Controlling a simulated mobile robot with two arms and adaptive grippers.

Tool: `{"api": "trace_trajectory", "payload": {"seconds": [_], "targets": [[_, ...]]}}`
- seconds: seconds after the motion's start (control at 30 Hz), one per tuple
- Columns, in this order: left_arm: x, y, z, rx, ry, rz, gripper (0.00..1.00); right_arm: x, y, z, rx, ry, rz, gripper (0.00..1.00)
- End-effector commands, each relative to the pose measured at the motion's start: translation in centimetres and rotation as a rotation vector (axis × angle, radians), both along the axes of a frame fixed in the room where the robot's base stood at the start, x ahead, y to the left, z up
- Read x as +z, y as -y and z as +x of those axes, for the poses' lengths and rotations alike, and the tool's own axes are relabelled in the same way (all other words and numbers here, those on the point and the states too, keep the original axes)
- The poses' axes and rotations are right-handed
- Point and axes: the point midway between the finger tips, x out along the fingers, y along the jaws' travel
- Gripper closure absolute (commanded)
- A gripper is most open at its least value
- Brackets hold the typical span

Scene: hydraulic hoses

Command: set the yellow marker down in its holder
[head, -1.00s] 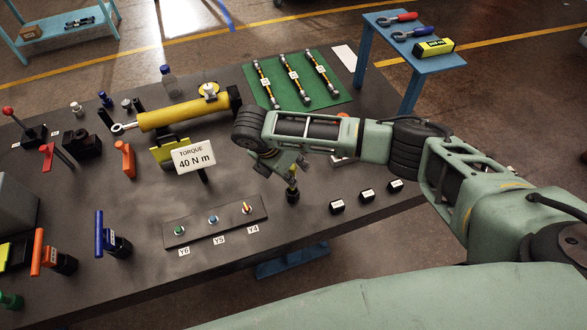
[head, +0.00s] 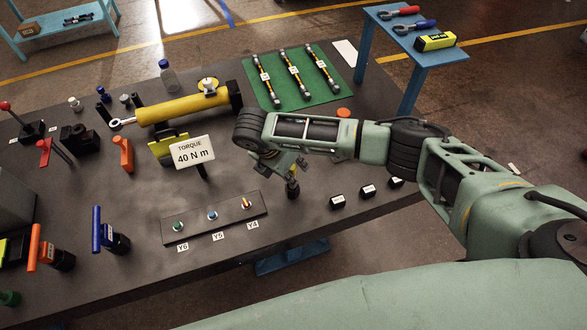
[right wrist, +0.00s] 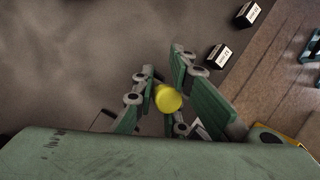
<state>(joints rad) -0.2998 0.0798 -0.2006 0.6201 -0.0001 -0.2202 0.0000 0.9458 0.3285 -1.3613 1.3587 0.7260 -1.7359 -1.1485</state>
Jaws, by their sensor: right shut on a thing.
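My right gripper (head: 291,168) is above the front right part of the dark table (head: 330,228). In the right wrist view its green fingers (right wrist: 158,97) are shut around the yellow marker, whose round yellow end (right wrist: 168,98) shows between them. The marker's lower part is hidden. In the head view a small dark round piece (head: 293,190) shows just below the fingertips. I cannot tell whether it is the holder or whether the marker touches it. My left gripper is not in view.
A torque sign (head: 192,153) and a yellow cylinder (head: 180,109) are behind left. Hoses lie on a green mat (head: 263,97).

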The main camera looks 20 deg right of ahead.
Motion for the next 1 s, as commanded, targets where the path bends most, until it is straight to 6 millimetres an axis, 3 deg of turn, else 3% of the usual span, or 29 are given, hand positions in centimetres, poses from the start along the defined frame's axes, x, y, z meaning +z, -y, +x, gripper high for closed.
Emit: {"api": "trace_trajectory", "payload": {"seconds": [0.67,0.7,0.9,1.0], "targets": [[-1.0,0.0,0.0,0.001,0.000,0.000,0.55,-1.8,0.0,0.0,0.001,-0.001,0.001,1.00],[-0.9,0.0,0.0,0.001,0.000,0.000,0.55,-1.7,0.0,0.0,0.001,0.000,0.001,0.85],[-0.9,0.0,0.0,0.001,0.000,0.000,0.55,-1.7,0.0,0.0,0.001,0.000,0.001,0.67],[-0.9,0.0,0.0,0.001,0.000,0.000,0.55,-1.7,0.0,0.0,0.001,0.000,0.001,0.66]]}}
